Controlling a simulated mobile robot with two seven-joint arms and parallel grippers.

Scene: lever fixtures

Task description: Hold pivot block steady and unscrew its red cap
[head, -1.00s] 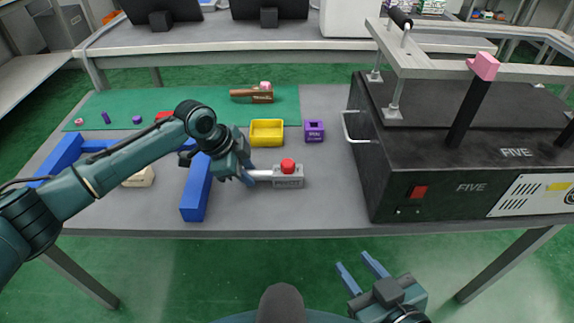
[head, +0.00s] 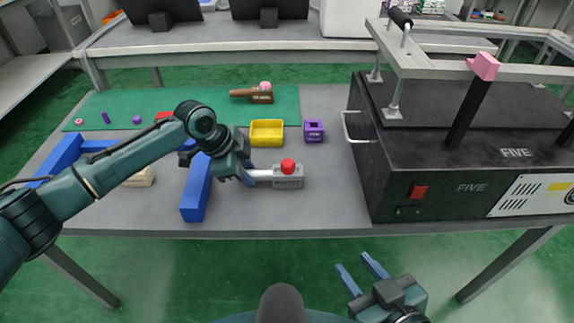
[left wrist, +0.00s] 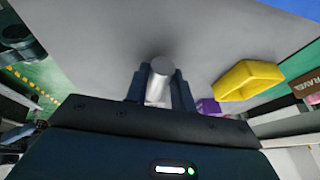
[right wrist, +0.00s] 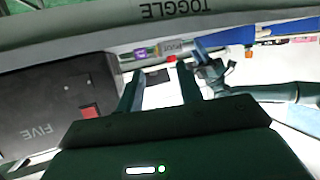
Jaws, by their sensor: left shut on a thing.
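The grey pivot block (head: 288,182) stands on the table in front of the yellow bin, with its red cap (head: 288,165) on top. A pale round bar (head: 262,174) reaches from the block's left side to my left gripper (head: 250,173). The left gripper is shut on this bar; in the left wrist view the bar (left wrist: 160,80) shows as a grey cylinder between the fingers. The block itself is not clear there. My right gripper (head: 360,270) is open and empty, in front of the table edge and apart from the block. The red cap (right wrist: 172,58) shows beyond its fingers (right wrist: 160,88).
A yellow bin (head: 266,133) and a purple block (head: 314,132) stand behind. A blue frame (head: 196,190) lies to the left. A large black box (head: 410,160) with a metal handle stands at the right. The table between the pivot block and this box is clear.

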